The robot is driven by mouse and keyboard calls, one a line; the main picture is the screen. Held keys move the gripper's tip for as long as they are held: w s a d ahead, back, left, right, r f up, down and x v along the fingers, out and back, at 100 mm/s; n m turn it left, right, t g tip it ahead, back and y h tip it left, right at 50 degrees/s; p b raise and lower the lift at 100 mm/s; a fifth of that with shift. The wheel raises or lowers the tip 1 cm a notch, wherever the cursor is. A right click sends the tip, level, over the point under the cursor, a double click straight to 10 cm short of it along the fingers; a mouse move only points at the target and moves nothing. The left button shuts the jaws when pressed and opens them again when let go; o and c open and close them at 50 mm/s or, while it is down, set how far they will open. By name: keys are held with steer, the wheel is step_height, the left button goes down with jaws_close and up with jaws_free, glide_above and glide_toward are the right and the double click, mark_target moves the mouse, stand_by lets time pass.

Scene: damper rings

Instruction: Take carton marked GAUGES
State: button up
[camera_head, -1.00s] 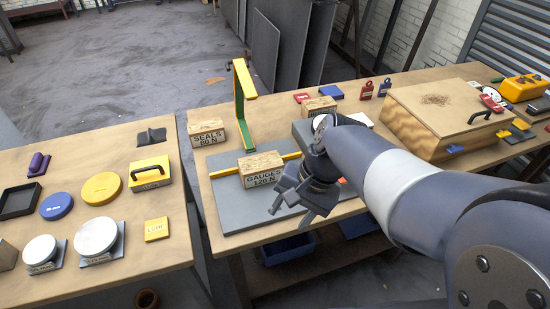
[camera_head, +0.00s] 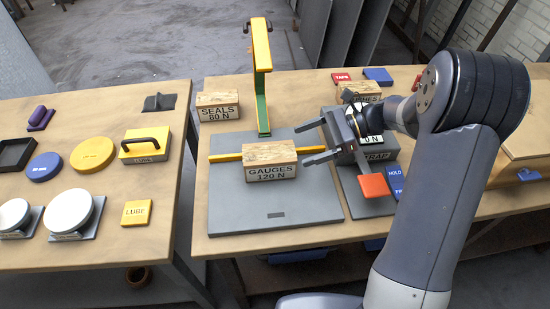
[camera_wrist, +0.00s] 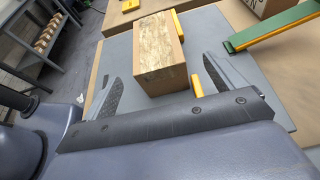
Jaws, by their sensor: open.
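The carton marked GAUGES 120 N (camera_head: 270,162) is a wood-textured block with a dark-lettered label. It sits on a grey plate (camera_head: 300,208), across a yellow bar (camera_head: 226,157). My gripper (camera_head: 309,142) is open and empty, just right of the carton, its fingers pointing left at it. In the wrist view the carton (camera_wrist: 158,55) stands ahead, between the directions of the two open fingers (camera_wrist: 168,85). Whether a finger touches it I cannot tell.
A green and yellow upright arm (camera_head: 262,85) stands behind the carton. The SEALS 80 N carton (camera_head: 218,106) is at back left. Another carton (camera_head: 360,91) is behind my gripper. A red-orange pad (camera_head: 374,186) is at right. The plate's front is clear.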

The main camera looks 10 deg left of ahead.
mark_target(275, 155)
steer(key=x, duration=0.9)
steer(key=shift+s+a+r, duration=0.1)
steer(key=shift+s+r, duration=0.05)
steer(key=shift+c, duration=0.3)
